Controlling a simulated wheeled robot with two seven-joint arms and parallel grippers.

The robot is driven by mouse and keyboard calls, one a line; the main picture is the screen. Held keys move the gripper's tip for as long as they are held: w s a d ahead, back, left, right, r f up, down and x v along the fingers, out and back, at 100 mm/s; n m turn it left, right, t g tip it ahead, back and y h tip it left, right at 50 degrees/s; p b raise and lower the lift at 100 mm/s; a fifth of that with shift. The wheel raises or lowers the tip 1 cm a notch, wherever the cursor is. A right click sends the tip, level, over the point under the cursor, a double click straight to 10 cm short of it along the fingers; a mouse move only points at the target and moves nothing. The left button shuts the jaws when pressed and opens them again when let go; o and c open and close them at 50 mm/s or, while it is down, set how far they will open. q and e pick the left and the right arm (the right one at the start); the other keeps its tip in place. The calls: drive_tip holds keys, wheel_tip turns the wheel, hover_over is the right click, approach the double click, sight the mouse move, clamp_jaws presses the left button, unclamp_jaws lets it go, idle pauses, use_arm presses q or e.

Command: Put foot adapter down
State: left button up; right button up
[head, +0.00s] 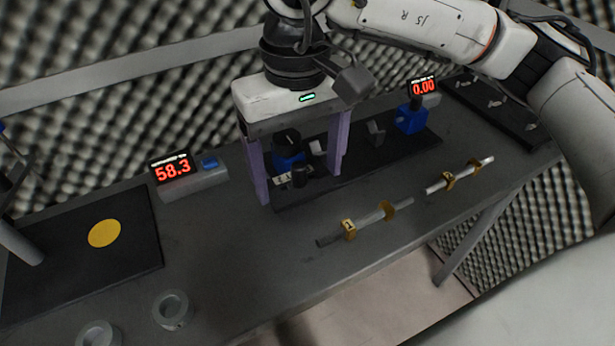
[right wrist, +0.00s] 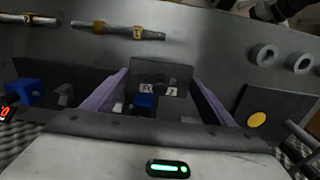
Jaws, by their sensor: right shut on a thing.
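My right gripper (head: 300,185) points down over the back middle of the bench, its two purple fingers set wide apart. It is shut on a dark piece with blue parts and small white labels, which I take to be the foot adapter (head: 289,162). In the right wrist view this dark piece (right wrist: 160,72) shows between the purple fingers. It is at or close above the dark mat (head: 372,165); I cannot tell whether it touches. The gripper body hides part of it. My left gripper is not in view.
A display reading 58.3 (head: 172,168) stands left of the gripper, a blue fixture (head: 411,119) to the right. Two rods with yellow collars (head: 366,221) (head: 460,176) lie in front. Grey rings (head: 172,309) and a mat with a yellow disc (head: 104,233) are at left.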

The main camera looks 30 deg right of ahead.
sight(302, 186)
drive_tip(key=f, duration=0.3)
drive_tip(key=shift+s, duration=0.3)
drive_tip(key=shift+w+f, duration=0.1)
drive_tip(key=shift+f, duration=2.45)
drive_tip(key=o, duration=1.1)
drive_tip(key=shift+o, duration=0.2)
drive_tip(key=shift+r, duration=0.1)
